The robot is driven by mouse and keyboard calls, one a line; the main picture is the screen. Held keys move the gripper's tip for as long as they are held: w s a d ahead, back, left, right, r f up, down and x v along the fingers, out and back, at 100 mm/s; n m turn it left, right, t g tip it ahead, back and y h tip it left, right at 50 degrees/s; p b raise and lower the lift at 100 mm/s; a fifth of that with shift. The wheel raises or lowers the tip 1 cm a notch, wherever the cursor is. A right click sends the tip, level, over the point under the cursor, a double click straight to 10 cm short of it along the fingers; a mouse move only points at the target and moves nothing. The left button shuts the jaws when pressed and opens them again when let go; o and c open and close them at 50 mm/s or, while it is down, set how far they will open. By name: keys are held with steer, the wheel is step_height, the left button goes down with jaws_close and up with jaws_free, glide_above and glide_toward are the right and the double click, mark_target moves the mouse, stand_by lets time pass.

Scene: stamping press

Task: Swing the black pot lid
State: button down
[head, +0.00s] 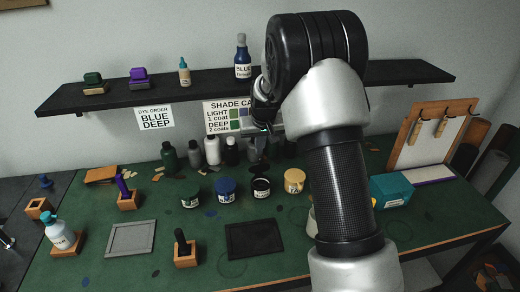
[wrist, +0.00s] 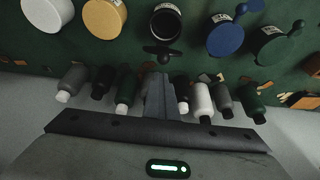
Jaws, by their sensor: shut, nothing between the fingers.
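The black pot (head: 261,190) stands on the green bench in the row of dye pots, between the blue pot and the yellow one. Its round top is black; in the wrist view the black lid (wrist: 166,27) has a small dark tab (wrist: 163,53) on the side facing my gripper. I cannot tell whether the lid is turned at all. My gripper (wrist: 160,77) is shut and empty, close to that tab but seemingly apart from it. In the head view my gripper (head: 258,160) hangs behind the black pot, partly hidden by my arm.
A blue pot (head: 226,187) and a yellow pot (head: 294,178) flank the black pot; a green pot (head: 191,198) stands farther left. Several bottles (head: 212,150) stand behind, close around my gripper. A black shelf (head: 120,93) overhangs them.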

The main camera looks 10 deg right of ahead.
steer(key=shift+w+r+p, duration=0.15)
steer(key=shift+w+p, duration=0.05)
steer(key=shift+w, duration=0.55)
steer(key=shift+w+r+p, duration=0.15)
steer(key=shift+w+p, duration=0.05)
steer(key=shift+w, duration=0.5)
steer(key=c, duration=2)
jaws_free()
steer(key=shift+c, duration=0.2)
